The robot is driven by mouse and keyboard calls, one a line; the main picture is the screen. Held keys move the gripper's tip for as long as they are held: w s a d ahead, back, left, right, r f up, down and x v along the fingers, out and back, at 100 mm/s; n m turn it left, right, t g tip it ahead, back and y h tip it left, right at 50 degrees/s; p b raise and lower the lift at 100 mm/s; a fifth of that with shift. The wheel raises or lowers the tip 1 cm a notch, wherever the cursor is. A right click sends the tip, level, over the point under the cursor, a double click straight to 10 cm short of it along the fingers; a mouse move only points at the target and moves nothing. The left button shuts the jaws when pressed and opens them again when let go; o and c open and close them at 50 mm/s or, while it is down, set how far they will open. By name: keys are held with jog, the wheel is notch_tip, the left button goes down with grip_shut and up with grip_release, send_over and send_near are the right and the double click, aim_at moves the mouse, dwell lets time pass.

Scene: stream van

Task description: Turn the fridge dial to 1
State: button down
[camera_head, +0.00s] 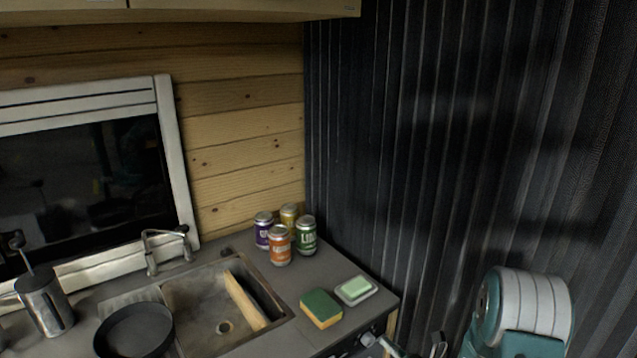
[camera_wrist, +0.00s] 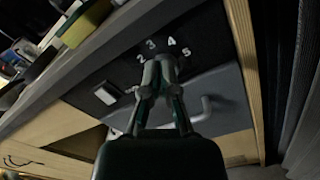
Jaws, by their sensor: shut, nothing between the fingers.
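The fridge's dark control panel (camera_wrist: 192,58) shows in the wrist view under the counter edge. White numerals 2, 3, 4 and 5 form an arc on it. My gripper (camera_wrist: 163,66) is shut, its fingertips together just below the 3 and in front of the dial's place. The dial itself is mostly hidden behind the fingers, so I cannot tell where it points or whether the fingers touch it. The numeral 1 is not clearly readable.
A pale square switch (camera_wrist: 106,93) lies left of the dial. A grey handle (camera_wrist: 207,108) is below right. On the counter are a sponge (camera_head: 321,309), a soap dish (camera_head: 357,291), several cans (camera_head: 280,245), a sink (camera_head: 190,300) and a pan (camera_head: 134,331). A dark corrugated wall (camera_head: 420,150) bounds the right.

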jog(key=v, duration=0.2)
jog(key=shift+s+d, duration=0.2)
jog(key=shift+s, duration=0.05)
